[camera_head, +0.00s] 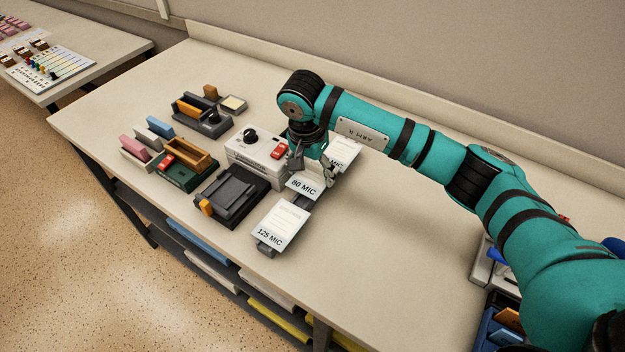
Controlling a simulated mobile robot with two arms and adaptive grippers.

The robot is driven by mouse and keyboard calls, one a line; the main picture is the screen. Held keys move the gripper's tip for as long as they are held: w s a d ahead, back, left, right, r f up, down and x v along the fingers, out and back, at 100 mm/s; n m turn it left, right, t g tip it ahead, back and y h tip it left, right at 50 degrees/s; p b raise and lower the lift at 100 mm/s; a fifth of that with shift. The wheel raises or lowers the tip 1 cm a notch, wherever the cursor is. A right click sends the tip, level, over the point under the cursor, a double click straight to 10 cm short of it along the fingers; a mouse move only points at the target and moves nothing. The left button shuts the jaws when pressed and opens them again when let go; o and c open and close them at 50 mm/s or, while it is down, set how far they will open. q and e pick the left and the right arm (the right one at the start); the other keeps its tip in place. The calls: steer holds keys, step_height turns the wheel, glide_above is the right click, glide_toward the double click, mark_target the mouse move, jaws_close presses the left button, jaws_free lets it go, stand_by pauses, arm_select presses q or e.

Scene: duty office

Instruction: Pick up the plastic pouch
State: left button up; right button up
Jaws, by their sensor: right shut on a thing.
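My right gripper (328,176) reaches down from the teal arm to a row of pouch holders in the middle of the table. It is shut on a plastic pouch, a thin pale sheet at its fingertips that is mostly hidden by the fingers. Next to it is a white card marked 80 MIC (303,187). A card marked 125 MIC (278,225) stands nearer the front edge. A third white card (343,152) is behind the gripper, partly covered. I cannot tell whether the pouch is clear of its holder. My left gripper is not in view.
A white machine with a black knob (252,150) stands close left of the gripper. A dark grey device (232,195) is in front of it. Several coloured blocks in trays are farther left. A blue bin (492,330) is at lower right. The table (385,255) is clear between.

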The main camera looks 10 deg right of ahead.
steer(key=s+a+r+b, duration=0.1)
steer(key=s+a+b, duration=0.1)
steer(key=s, duration=0.6)
steer(key=s+a+r+b, duration=0.1)
steer(key=s+a+b, duration=0.1)
steer(key=s, duration=0.6)
steer(key=w+d+r+n+y, duration=0.1)
steer(key=d+r+n, duration=0.1)
steer(key=d+n, duration=0.7)
steer(key=d, duration=0.2)
steer(key=shift+w+d+r+t, duration=0.2)
steer(key=shift+d+r+t, duration=0.05)
steer(key=shift+d+t, duration=0.1)
